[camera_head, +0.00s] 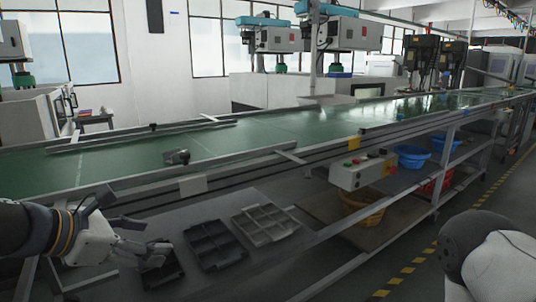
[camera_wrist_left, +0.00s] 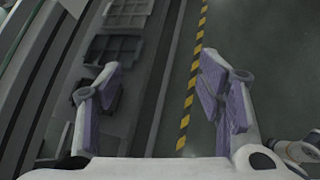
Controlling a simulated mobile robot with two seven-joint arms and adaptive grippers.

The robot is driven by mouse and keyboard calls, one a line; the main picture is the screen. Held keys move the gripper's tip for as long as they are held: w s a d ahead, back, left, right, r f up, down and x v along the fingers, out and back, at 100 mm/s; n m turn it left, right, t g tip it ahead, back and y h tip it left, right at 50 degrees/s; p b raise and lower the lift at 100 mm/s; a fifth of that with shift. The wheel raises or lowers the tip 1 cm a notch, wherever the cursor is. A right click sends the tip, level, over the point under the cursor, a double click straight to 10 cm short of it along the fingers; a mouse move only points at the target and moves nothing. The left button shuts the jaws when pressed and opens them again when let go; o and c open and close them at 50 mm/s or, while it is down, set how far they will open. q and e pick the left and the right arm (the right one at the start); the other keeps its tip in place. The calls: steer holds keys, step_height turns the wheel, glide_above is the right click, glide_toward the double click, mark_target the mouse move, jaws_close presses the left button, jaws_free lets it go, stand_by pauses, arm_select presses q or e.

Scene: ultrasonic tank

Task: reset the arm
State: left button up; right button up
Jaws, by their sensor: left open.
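My left gripper (camera_head: 138,238) is at the lower left of the head view, held above the lower shelf. In the left wrist view its two purple-padded fingers (camera_wrist_left: 161,65) are spread wide with nothing between them. Part of my right arm shows at the lower right of the head view, but its gripper is out of the picture.
A green conveyor (camera_head: 240,142) runs behind the shelf, with a small metal part (camera_head: 177,156) near its front rail. A control box (camera_head: 362,171) hangs from its frame. Blue basins (camera_head: 411,155) and an orange basket (camera_head: 362,208) sit under it. The floor at right has a yellow-black stripe (camera_head: 408,270).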

arm_select(q)
steer(key=s+a+f+m+g+y, duration=0.1)
steer(key=s+f+m+g+y, duration=0.3)
steer(key=f, duration=0.6)
steer(key=s+f+m+g, duration=0.1)
steer(key=s+f+m, duration=0.45)
steer(key=f, duration=0.55)
steer(key=s+f+m+g, duration=0.2)
steer(key=s+m, duration=0.3)
steer(key=s, duration=0.3)
steer(key=s+f+m+g+y, duration=0.1)
steer(key=s+f+m, duration=0.4)
steer(key=s, duration=0.4)
steer(key=s+f+m+g, duration=0.2)
steer(key=s+m, duration=0.4)
steer(key=s, duration=0.3)
steer(key=shift+d+f+g+y, duration=0.2)
steer(key=shift+f+g+y, duration=0.15)
steer(key=shift+f, duration=0.4)
arm_select(e)
steer(key=shift+w+a, duration=0.3)
steer(key=shift+w, duration=0.5)
